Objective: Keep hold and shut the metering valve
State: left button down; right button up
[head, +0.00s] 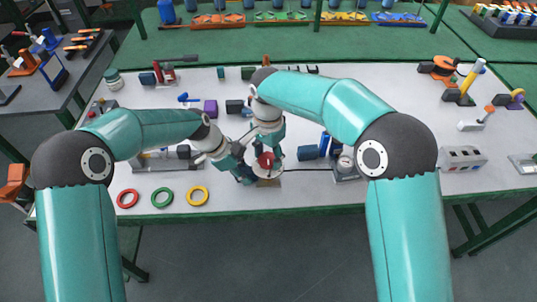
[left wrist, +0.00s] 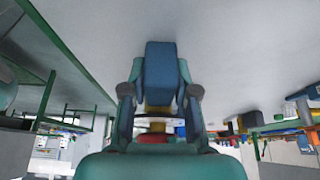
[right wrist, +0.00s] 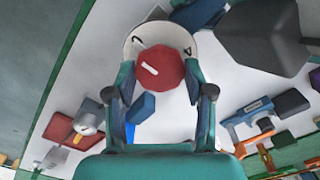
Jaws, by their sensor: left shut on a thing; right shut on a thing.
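The metering valve shows as a red knob (head: 266,160) with a white mark, above a round white dial (head: 267,172) near the table's front edge. In the right wrist view the red knob (right wrist: 162,70) sits between the fingers of my right gripper (right wrist: 162,78), shut on it. The dial (right wrist: 143,38) behind it carries dark marks. My left gripper (head: 245,173) is beside the valve at its left. In the left wrist view, my left gripper (left wrist: 160,88) is shut on a blue block (left wrist: 160,65). In the head view the arms partly hide the valve.
Red (head: 127,198), green (head: 162,197) and yellow (head: 197,196) rings lie left of the valve at the front edge. A gauge unit (head: 346,165) and blue cylinder (head: 308,152) stand to its right. A grey box (head: 462,158) lies farther right.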

aim_at(268, 158)
dwell(0.3)
jog(key=o, duration=1.2)
pick_arm(q)
jog(key=c, duration=0.8)
grip_release()
pick_arm(e)
notch_tip(268, 158, up, 12)
jog(key=shift+f, duration=0.1)
